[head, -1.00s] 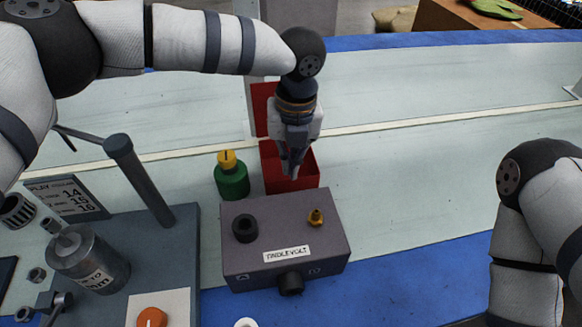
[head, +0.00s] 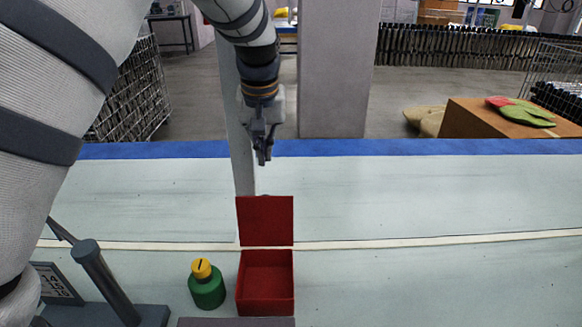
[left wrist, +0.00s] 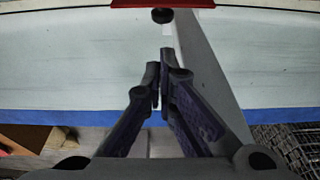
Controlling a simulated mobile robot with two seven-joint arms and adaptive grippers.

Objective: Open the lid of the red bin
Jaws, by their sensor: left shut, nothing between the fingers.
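The red bin (head: 266,283) stands on the pale table, and its inside looks empty. Its lid (head: 265,221) is open and stands upright at the bin's back edge. My left gripper (head: 262,158) is above and behind the lid, apart from it, pointing down. It is shut and empty. In the left wrist view my left gripper's fingers (left wrist: 162,80) are close together, and a red edge (left wrist: 163,4) shows at the top of the picture. My right gripper is not in view.
A green bottle with a yellow cap (head: 207,284) stands just left of the bin. A grey post (head: 240,130) rises behind the lid. The table (head: 440,195) is clear to the right. A grey box edge (head: 236,322) lies in front.

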